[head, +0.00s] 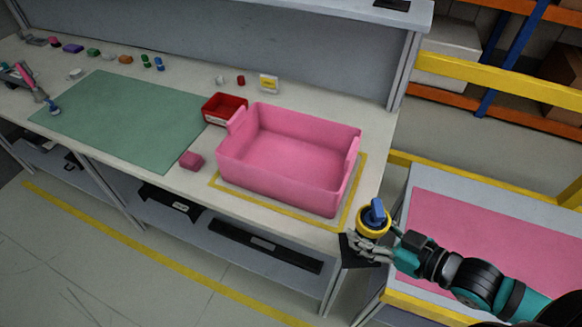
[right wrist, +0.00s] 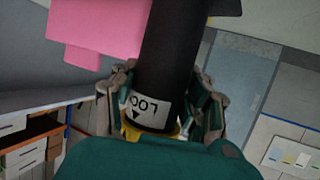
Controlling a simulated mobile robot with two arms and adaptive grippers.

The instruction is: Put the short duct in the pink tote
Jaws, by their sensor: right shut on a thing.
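The short duct (head: 372,222) shows in the head view with a yellow ring and a blue piece at its upper end and a dark body below. My right gripper (head: 377,247) is shut on it, off the bench's front right corner. In the right wrist view the duct (right wrist: 172,50) is a black tube with a white label, between the fingers (right wrist: 163,105). The pink tote (head: 228,166) stands on the bench, left of and beyond the gripper, apart from the duct. Its visible inside is empty. My left gripper is not in view.
A yellow outline (head: 352,202) surrounds the tote. A red bin (head: 222,109) and a small pink block (head: 191,160) are beside it. A green mat (head: 120,120) lies to the left. A cart with a pink top (head: 480,240) stands on the right.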

